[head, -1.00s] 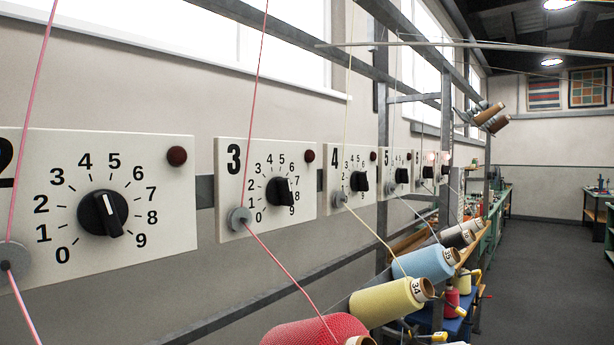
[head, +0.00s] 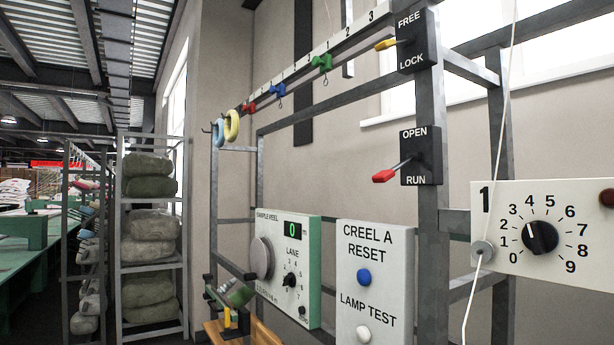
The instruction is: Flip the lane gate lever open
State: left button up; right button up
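A black switch plate (head: 421,172) marked OPEN above and RUN below is fixed to the grey upright post. Its lever with a red handle (head: 385,176) sticks out to the left and droops slightly, its tip lower than its pivot and nearer the RUN level. Above it is a second black plate (head: 418,62) marked FREE and LOCK, with a yellow-handled lever (head: 386,44) sticking out to the left. No label in view reads lane gate. Neither of my grippers is in view.
Below left stand a green-sided SAMPLE REEL box (head: 275,232) and a CREEL A RESET panel (head: 375,235) with blue and white buttons. Dial panel 1 (head: 560,195) is at right, a thread running past it. Coloured clips hang on a numbered rail (head: 300,68). Shelves hold wrapped bundles (head: 150,215).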

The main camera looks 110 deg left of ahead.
aim_at(384, 175)
jog(key=k+l+u, duration=0.1)
jog(key=l+u, duration=0.25)
jog(key=k+l+u, duration=0.15)
jog(key=u, duration=0.25)
jog(key=k+j+u, duration=0.15)
jog(key=u, duration=0.25)
jog(key=j+u, duration=0.45)
jog(key=k+j+u, duration=0.1)
jog(key=j+u, duration=0.15)
jog(key=u, duration=0.15)
jog(key=i+u, duration=0.15)
jog(key=u, duration=0.2)
jog(key=i+l+u, duration=0.1)
jog(key=u, duration=0.2)
jog(key=k+l+u, duration=0.1)
jog(key=k+l, duration=0.15)
jog(key=k, duration=0.3)
jog(key=k+l+u, duration=0.1)
jog(key=k, duration=0.4)
